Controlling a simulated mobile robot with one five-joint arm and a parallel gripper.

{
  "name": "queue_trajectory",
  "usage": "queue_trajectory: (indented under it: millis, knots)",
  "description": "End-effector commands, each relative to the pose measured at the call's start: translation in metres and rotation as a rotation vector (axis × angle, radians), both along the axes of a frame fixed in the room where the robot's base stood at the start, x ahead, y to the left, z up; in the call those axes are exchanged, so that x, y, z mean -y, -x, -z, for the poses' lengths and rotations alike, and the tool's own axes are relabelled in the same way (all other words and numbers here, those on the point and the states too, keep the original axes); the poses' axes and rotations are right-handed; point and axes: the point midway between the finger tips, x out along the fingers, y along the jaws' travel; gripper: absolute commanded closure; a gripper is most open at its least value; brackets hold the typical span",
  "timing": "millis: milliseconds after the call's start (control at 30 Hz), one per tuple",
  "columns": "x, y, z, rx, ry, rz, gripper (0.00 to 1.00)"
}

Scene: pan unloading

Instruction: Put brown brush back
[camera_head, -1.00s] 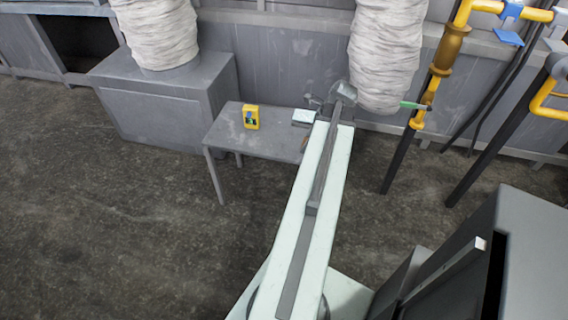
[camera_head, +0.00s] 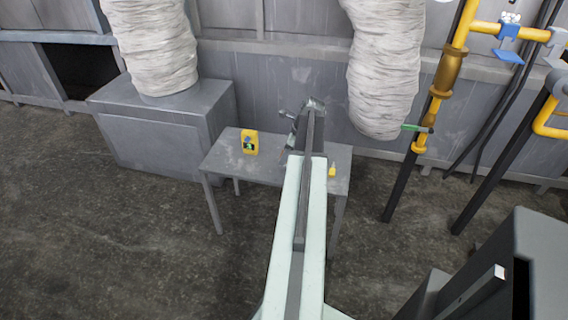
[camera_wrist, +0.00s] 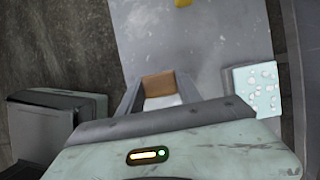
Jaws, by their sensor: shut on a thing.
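The brown brush (camera_wrist: 158,86) is between the two fingers of my gripper (camera_wrist: 160,78) in the wrist view, which is shut on it. Its brown block shows at the fingertips, with a white part nearer the wrist. The grey table surface (camera_wrist: 215,55) lies behind it in that view. I cannot tell whether the brush touches the table. In the head view my arm reaches over the grey table (camera_head: 222,162), and its end hides the fingers and the brush.
A yellow box (camera_head: 249,142) stands on the table's left side. A small yellow thing (camera_head: 332,171) lies right of my arm. A pale speckled block (camera_wrist: 256,88) shows at the wrist view's right. A grey cabinet (camera_head: 160,140) stands left; yellow pipes (camera_head: 447,70) rise right.

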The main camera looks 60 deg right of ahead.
Motion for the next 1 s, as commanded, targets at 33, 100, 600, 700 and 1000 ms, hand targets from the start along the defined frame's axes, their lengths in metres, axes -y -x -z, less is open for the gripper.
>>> queue_trajectory:
  millis: [33, 100, 600, 700, 1000]
  knots:
    - [0.002, -0.004, 0.001, 0.0, 0.0, -0.001, 1.0]
    - [0.002, -0.005, 0.001, 0.0, 0.0, 0.0, 1.0]
    - [0.001, -0.005, 0.036, 0.0, -0.001, -0.001, 1.0]
    - [0.001, -0.005, 0.036, 0.0, -0.001, -0.001, 1.0]
    - [0.001, -0.005, 0.038, 0.0, -0.001, -0.001, 0.37]
